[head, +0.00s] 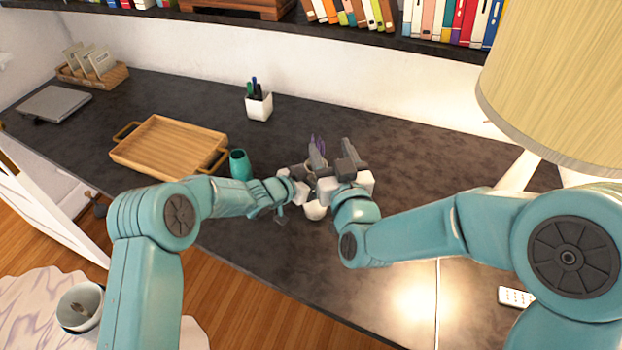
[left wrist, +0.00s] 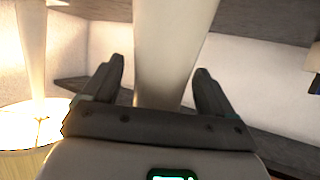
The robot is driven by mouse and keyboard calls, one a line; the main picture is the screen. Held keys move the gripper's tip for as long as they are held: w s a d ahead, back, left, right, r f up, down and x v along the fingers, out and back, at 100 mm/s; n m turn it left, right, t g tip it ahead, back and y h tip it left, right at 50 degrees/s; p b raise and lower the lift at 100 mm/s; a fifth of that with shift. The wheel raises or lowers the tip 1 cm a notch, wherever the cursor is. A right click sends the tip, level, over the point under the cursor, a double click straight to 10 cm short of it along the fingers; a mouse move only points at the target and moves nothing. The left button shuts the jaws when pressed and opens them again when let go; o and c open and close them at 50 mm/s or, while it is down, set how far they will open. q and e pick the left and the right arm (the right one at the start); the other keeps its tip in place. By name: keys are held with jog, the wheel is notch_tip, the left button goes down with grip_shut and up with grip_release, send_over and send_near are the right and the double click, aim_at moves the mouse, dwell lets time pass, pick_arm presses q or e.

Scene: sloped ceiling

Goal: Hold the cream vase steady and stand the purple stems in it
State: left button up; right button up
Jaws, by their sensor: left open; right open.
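The cream vase (head: 315,210) stands on the dark counter, mostly hidden behind my two grippers. The purple stems (head: 319,144) show as a small patch above the grippers; whether they stand in the vase is hidden. My left gripper (head: 300,183) is beside the vase on its left. In the left wrist view my left gripper (left wrist: 160,88) has its fingers apart, with a pale upright shape, apparently the vase, between or beyond them; contact is not clear. My right gripper (head: 333,158) is open, close to the stems, above and right of the left gripper.
A teal cup (head: 239,165) stands left of the grippers, near a wooden tray (head: 168,144). A white pen holder (head: 259,105) is behind. A large lamp (head: 560,80) takes up the right side. The counter between the pen holder and lamp is clear.

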pick_arm(q)
jog(key=v, duration=1.2)
jog(key=shift+f, duration=0.15)
